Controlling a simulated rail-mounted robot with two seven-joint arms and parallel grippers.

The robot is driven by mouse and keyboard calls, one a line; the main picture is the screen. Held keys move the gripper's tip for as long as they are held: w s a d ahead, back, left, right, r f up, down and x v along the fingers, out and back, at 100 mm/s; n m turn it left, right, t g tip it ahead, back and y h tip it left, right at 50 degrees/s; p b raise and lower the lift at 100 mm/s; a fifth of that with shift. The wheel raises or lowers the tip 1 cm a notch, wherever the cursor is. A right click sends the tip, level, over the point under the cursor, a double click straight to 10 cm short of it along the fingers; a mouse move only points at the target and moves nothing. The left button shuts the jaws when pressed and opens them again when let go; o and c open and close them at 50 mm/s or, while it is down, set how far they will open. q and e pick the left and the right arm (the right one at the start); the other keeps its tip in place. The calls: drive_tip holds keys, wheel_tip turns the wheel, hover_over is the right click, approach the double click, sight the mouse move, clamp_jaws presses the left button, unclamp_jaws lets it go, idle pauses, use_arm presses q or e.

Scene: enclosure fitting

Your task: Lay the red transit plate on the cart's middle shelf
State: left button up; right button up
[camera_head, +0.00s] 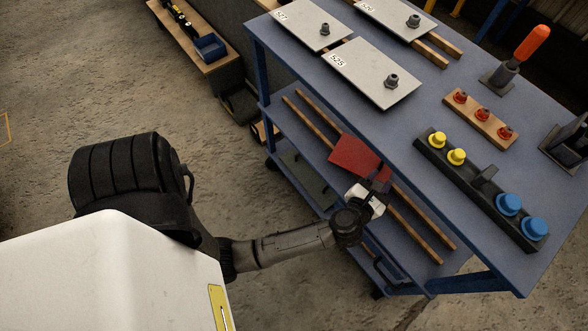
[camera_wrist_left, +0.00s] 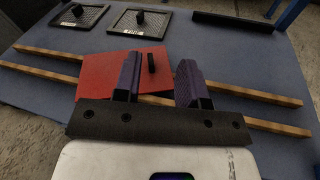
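The red transit plate (camera_head: 355,156) lies across two wooden rails on the cart's middle shelf (camera_head: 318,148), partly under the overhang of the top. In the left wrist view the red plate (camera_wrist_left: 105,72) looks flat on both rails, with a small dark upright handle (camera_wrist_left: 151,63) on it. My left gripper (camera_head: 380,183) is at the plate's near right end. In the wrist view its fingers (camera_wrist_left: 158,82) are spread, with the handle showing in the gap just beyond the tips and not touched. The left finger hides part of the plate. My right gripper is not in view.
The cart top (camera_head: 400,140) overhangs the shelf and carries grey plates (camera_head: 372,75), a block with yellow and blue caps (camera_head: 480,180), a red-knob strip (camera_head: 480,117) and an orange-handled tool (camera_head: 530,43). Dark trays (camera_wrist_left: 138,22) lie beyond the rails. The rails' right stretch is bare.

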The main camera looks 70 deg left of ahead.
use_arm(q)
drive_tip(key=s+d+r+m+t+h, duration=0.3)
drive_tip(key=d+r+m+t+h, duration=0.5)
drive_tip(key=m, duration=0.8)
drive_tip(key=s+d+f+m+g+h, duration=0.4)
drive_tip(key=s+m+g+h, duration=0.4)
drive_tip(key=m, duration=0.8)
drive_tip(key=s+a+f+m+g+y, duration=0.3)
drive_tip(key=s+a+f+m+g, duration=0.1)
drive_tip(key=s, duration=0.3)
drive_tip(key=s+a+f+m+g+y, duration=0.4)
drive_tip(key=s+a+f+m+g, duration=0.1)
drive_tip(key=s, duration=0.3)
drive_tip(key=shift+a+m+g, duration=0.25)
drive_tip(key=shift+m+g, duration=0.35)
drive_tip(key=shift+g, duration=0.1)
